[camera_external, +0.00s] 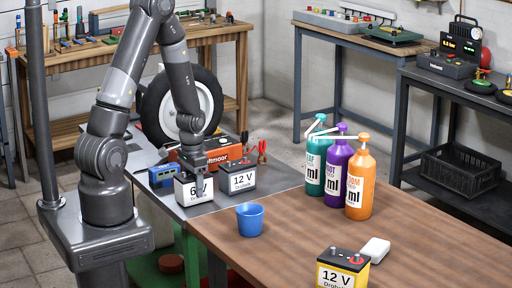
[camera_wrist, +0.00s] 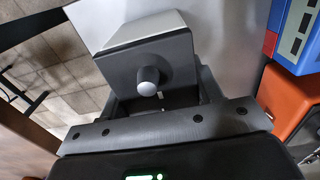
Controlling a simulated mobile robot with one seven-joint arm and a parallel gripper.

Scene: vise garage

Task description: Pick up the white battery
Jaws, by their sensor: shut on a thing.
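The white battery (camera_external: 186,193), labelled 6 V with a dark top, is on the grey part of the table at the left. My gripper (camera_external: 199,180) reaches down over it from above and is shut on it. In the wrist view the battery (camera_wrist: 150,62) shows its grey top with a round terminal and a white side, between the fingers of my gripper (camera_wrist: 160,95). I cannot tell whether the battery still touches the table.
A blue cup (camera_external: 250,219) is in front. Several bottles (camera_external: 360,185) and a yellow 12 V battery (camera_external: 342,270) stand further right.

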